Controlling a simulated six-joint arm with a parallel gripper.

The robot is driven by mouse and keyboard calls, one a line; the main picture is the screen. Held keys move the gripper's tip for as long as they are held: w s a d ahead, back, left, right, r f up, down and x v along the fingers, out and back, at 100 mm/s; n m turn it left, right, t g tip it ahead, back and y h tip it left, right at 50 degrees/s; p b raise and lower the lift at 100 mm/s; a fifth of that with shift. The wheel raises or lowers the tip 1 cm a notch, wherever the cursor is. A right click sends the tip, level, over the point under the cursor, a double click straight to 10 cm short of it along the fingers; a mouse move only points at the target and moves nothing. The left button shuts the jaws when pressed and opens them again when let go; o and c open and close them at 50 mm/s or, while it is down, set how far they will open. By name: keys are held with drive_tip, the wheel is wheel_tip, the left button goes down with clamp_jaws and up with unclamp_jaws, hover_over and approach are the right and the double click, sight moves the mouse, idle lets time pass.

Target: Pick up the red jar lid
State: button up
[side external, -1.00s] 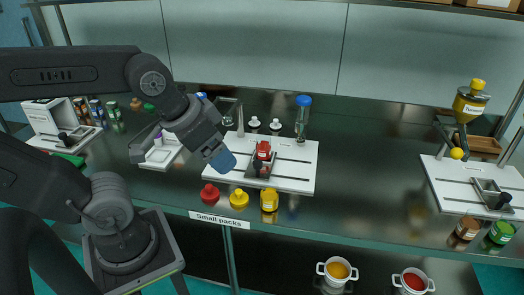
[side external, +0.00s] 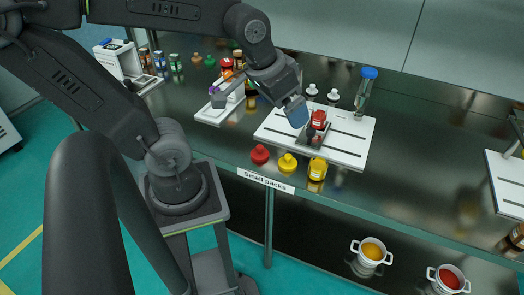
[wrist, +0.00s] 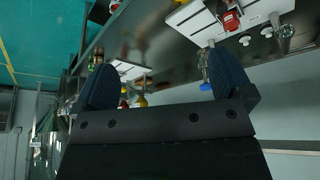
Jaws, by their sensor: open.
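A small red lid with a raised knob (side external: 260,154) sits at the front edge of the dark bench, left of a yellow lid (side external: 288,162) in the side view. I take it for the red jar lid. My gripper (side external: 296,112) is above the bench, up and right of the red lid in the picture, over the left part of a white board (side external: 345,153). Its blue fingers are apart and empty in the wrist view (wrist: 165,80). A small red spot shows past the left finger there, but I cannot tell whether it is this lid.
A yellow jar (side external: 317,170) stands right of the yellow lid. The white board holds a red jar (side external: 318,119). A blue-topped clear tube (side external: 366,88) stands behind it. Several small bottles are at the back left. Bare bench lies to the right of the board.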

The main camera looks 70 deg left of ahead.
drive_tip(key=w+a+f+n+g, duration=0.2)
drive_tip(key=w+a+f+n, duration=0.15)
drive_tip(key=a, duration=0.25)
drive_tip(key=n+g, duration=0.3)
drive_tip(key=n, duration=0.4)
hover_over(260, 145)
wheel_tip(260, 145, down, 16)
drive_tip(key=r, duration=0.1)
drive_tip(key=shift+h, duration=0.3)
drive_tip(key=f, duration=0.8)
drive_tip(key=shift+w+a+f, duration=0.15)
drive_tip(key=shift+a+f, duration=0.05)
drive_tip(key=shift+f, duration=0.1)
drive_tip(key=shift+d+f, duration=0.2)
drive_tip(key=shift+f, duration=2.4)
drive_tip(key=shift+c, duration=0.4)
drive_tip(key=c, duration=0.9)
